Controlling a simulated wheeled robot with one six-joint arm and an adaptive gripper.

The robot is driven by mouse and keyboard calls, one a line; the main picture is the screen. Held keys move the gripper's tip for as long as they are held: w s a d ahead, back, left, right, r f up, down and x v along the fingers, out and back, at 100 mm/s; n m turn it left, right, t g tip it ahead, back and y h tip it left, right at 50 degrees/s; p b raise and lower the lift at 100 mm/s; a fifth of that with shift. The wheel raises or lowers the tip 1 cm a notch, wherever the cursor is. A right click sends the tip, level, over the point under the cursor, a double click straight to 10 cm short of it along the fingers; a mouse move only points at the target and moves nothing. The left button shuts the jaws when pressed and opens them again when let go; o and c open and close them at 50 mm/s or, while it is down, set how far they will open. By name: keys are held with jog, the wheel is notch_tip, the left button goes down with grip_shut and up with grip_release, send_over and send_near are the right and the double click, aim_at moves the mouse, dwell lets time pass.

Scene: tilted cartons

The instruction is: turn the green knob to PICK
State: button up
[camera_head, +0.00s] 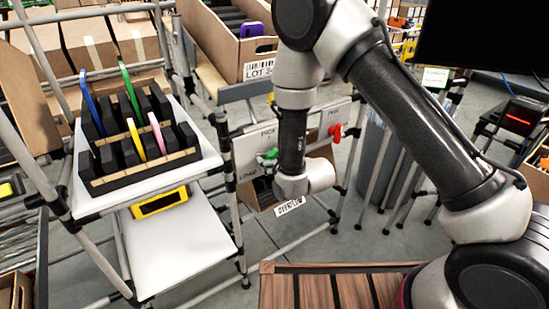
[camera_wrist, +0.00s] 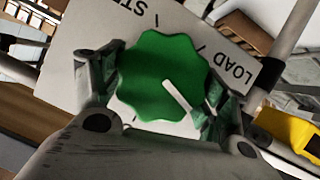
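The green knob (camera_wrist: 150,70) has a scalloped edge and a white pointer line aimed to the lower right in the wrist view. It sits on a white panel (camera_wrist: 85,50) with the label LOAD to its right and a partly cut-off label starting with ST above. In the head view the green knob (camera_head: 271,153) shows beside my wrist, with PICK printed above it and LOAD below left. My gripper (camera_wrist: 163,88) has one finger on each side of the knob, both pads against its edge.
A carton (camera_head: 230,45) stands above and behind. On the left, a white shelf (camera_head: 205,150) carries a black rack with coloured items; a yellow device (camera_head: 160,202) lies below.

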jog(key=c, duration=0.3)
jog(key=shift+c, duration=0.2)
jog(key=m, duration=0.1)
jog(key=m+y, duration=0.1)
jog(key=m+g+y, duration=0.1)
jog(key=shift+w+d+m, duration=0.1)
jog(key=shift+d+m, duration=0.15)
jog(key=shift+m, duration=0.05)
jog(key=m+g+y, duration=0.1)
jog(key=m+y, duration=0.1)
jog(key=m, duration=0.1)
jog(key=shift+f, duration=0.1)
jog(key=shift+m+g+y, duration=0.3)
jog(key=shift+m+y, duration=0.5)
jog(key=shift+m, duration=0.6)
